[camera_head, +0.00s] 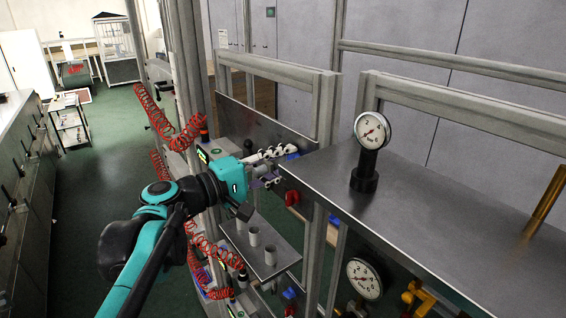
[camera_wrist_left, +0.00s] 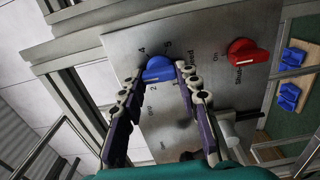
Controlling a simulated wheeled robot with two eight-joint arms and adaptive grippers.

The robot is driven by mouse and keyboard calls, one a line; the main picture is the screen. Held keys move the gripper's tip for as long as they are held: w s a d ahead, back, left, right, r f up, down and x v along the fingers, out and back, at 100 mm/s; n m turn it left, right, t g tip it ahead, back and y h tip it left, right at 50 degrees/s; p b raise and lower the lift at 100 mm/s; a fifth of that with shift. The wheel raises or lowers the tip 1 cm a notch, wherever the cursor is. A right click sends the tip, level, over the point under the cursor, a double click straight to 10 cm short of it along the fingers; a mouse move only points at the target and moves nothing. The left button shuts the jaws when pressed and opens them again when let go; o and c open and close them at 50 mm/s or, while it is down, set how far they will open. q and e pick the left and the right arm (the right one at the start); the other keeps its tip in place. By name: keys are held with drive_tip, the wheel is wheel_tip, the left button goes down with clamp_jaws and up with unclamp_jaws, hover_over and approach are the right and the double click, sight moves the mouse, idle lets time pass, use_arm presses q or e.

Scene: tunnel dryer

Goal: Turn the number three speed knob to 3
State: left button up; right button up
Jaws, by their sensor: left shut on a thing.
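A blue knob (camera_wrist_left: 158,69) sits on a grey metal panel (camera_wrist_left: 215,40) with printed numbers and words around it. In the wrist view a 4 and a 5 show above it and a 2 below it. I cannot tell which mark it points to. My left gripper (camera_wrist_left: 162,73) has its two jointed fingers on either side of the knob, shut on it. My right gripper is in neither view.
A red knob (camera_wrist_left: 246,54) is on the same panel; it also shows in the head view (camera_head: 292,198). A metal tabletop (camera_head: 420,200) with a gauge (camera_head: 371,131) lies right. Another gauge (camera_head: 364,278) is below. Cups (camera_head: 254,237) stand on a lower shelf. Red coiled hoses (camera_head: 213,247) hang near my arm.

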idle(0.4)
use_arm(q)
drive_tip(key=o, duration=1.2)
drive_tip(key=shift+a, duration=0.1)
drive_tip(key=v, duration=1.2)
